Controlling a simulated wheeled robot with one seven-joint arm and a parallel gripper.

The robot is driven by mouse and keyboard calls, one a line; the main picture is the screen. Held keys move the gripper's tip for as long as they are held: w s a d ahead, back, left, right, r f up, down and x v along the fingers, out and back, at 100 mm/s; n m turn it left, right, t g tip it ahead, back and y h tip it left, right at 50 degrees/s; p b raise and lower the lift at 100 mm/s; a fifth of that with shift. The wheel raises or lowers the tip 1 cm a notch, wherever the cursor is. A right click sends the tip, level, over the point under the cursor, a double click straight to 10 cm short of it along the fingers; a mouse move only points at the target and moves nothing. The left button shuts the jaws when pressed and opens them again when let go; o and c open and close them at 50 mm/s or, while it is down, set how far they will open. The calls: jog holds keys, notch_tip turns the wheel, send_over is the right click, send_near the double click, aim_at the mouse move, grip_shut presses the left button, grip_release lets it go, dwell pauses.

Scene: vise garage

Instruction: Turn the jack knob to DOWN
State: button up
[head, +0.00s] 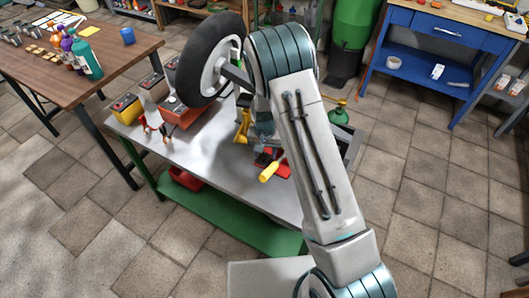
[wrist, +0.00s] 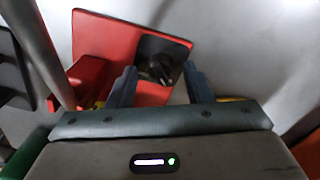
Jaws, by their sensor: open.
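The jack knob (wrist: 160,68) is a dark round knob on a black square panel (wrist: 182,48), which sits on a red plate (wrist: 100,35) in the wrist view. My gripper (wrist: 159,74) is open, with one blue-grey finger on the left of the knob and one on the right. Gaps show between the fingers and the knob. Which marking the knob points to cannot be read. In the head view my gripper (head: 264,130) is over the grey workbench, partly hidden by my arm, and the knob cannot be made out there.
The grey workbench (head: 200,155) carries a wheel (head: 205,60), battery-like boxes (head: 126,108) and a yellow-handled item (head: 268,172) close to my gripper. A red block (wrist: 85,80) stands left of the fingers. A wooden table (head: 120,50) is at left, and a blue bench (head: 440,50) at right.

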jog(key=shift+f, duration=0.45)
jog(key=c, duration=1)
